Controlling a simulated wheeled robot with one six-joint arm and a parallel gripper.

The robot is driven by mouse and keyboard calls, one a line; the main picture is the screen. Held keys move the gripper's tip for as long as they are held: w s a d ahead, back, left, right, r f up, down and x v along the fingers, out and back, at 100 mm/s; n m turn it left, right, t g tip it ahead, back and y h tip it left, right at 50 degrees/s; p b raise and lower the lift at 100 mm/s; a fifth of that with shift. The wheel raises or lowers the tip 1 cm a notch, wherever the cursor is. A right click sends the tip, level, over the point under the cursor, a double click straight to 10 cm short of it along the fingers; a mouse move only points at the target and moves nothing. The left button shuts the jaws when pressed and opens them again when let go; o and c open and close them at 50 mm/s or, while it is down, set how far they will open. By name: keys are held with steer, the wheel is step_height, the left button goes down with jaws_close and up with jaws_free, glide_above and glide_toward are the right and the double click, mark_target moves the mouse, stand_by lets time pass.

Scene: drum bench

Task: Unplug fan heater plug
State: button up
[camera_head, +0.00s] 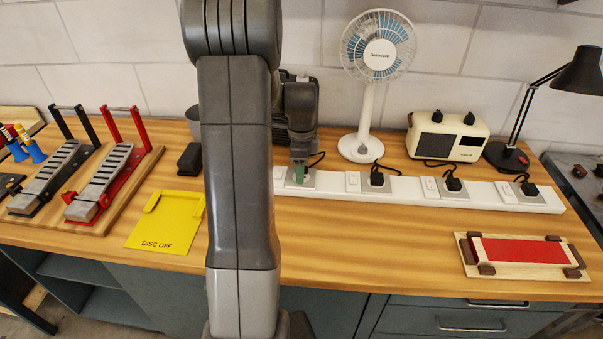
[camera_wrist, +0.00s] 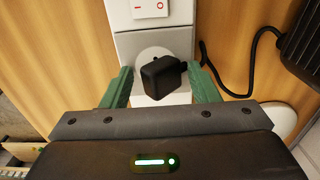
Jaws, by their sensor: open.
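The fan heater plug (camera_wrist: 162,77) is black, in the wrist view, over a round socket (camera_wrist: 150,53) on the white power strip (camera_head: 411,186). Its black cord (camera_wrist: 225,92) curves right to a dark ribbed body (camera_wrist: 305,45), apparently the heater. My gripper (camera_wrist: 160,82) is open, with a green finger on each side of the plug. Small gaps show between fingers and plug; how fully the plug sits in the socket is unclear. In the head view my gripper (camera_head: 299,171) is at the strip's left end, and the plug is hidden there.
Other plugs on the strip (camera_head: 376,179) serve a white fan (camera_head: 379,58), a cream radio (camera_head: 447,135) and a black lamp (camera_head: 540,110). A yellow "DISC OFF" tray (camera_head: 166,228) lies left, and a red-topped wooden stand (camera_head: 522,251) right. The front middle bench is clear.

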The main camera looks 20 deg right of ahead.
steer(key=shift+w+f, duration=0.1)
steer(key=c, duration=1.2)
steer(key=shift+r+p, duration=2.15)
steer(key=shift+r, duration=0.95)
